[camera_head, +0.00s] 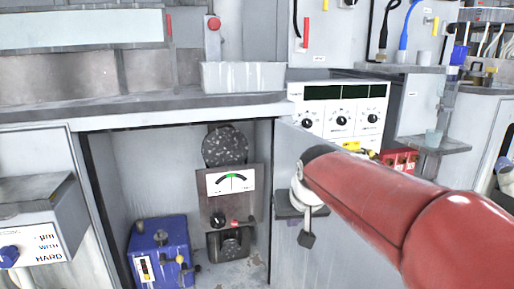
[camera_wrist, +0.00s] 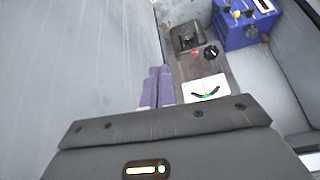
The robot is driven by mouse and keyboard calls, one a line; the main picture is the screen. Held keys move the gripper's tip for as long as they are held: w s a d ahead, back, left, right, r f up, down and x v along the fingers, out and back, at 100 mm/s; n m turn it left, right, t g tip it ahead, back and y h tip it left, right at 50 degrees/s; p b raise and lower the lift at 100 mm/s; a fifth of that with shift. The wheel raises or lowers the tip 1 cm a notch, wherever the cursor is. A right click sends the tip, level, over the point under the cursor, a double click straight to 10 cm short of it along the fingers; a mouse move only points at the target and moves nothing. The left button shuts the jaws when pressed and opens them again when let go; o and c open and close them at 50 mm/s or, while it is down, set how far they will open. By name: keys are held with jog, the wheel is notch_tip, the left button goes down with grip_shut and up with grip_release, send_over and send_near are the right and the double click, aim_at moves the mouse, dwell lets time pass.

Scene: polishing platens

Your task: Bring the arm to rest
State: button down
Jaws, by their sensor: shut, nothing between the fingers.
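My red arm (camera_head: 400,200) reaches in from the right in the head view and bends down at its far end. My gripper (camera_head: 307,240) hangs there, pointing down in front of the grey panel beside the open cabinet bay. In the wrist view the purple fingers of my gripper (camera_wrist: 158,72) are together with nothing between them. The fingers appear apart from the things in the bay.
The bay holds a gauge unit (camera_head: 231,182) and a blue box (camera_head: 160,250); the blue box also shows in the wrist view (camera_wrist: 245,35). A grey worktop (camera_head: 150,112) runs above. A dial panel (camera_head: 342,122) and red rack (camera_head: 400,160) stand behind my arm.

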jog(key=s+d+f, duration=0.1)
jog(key=s+d, duration=0.1)
jog(key=s, duration=0.5)
jog(key=s+d+f+m+p, duration=0.1)
jog(key=s+d+f, duration=0.1)
jog(key=s, duration=0.5)
jog(key=s+d+f+h, duration=0.1)
jog(key=s+d+f, duration=0.1)
jog(key=s, duration=0.6)
jog(key=shift+d+f+m+g, duration=0.25)
jog(key=shift+d+m+g, duration=0.05)
jog(key=shift+d, duration=0.35)
